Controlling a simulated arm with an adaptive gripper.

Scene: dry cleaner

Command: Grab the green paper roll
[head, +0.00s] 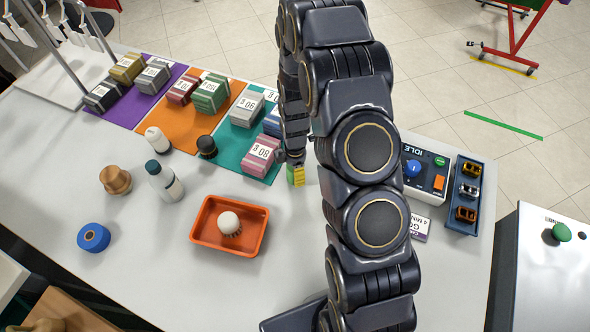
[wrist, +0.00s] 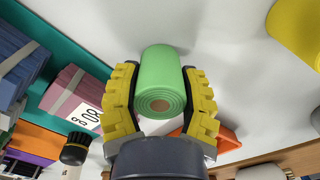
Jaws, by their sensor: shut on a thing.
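The green paper roll (wrist: 160,70) is a light green cylinder with a brown core, seen end-on in the wrist view. My gripper (wrist: 157,88) has its yellow padded fingers closed on both sides of the roll, touching it. In the head view my gripper (head: 296,174) is low over the white counter, just right of the pink bundle. The roll is mostly hidden there by my fingers and arm. I cannot tell whether it is clear of the counter.
A pink bundle (head: 260,155) lies on the teal mat left of my gripper. An orange tray (head: 205,268) with a white-topped brush stands in front. A control box (head: 412,170) and blue rack (head: 460,222) are at right. A yellow round object (wrist: 300,28) shows in the wrist view.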

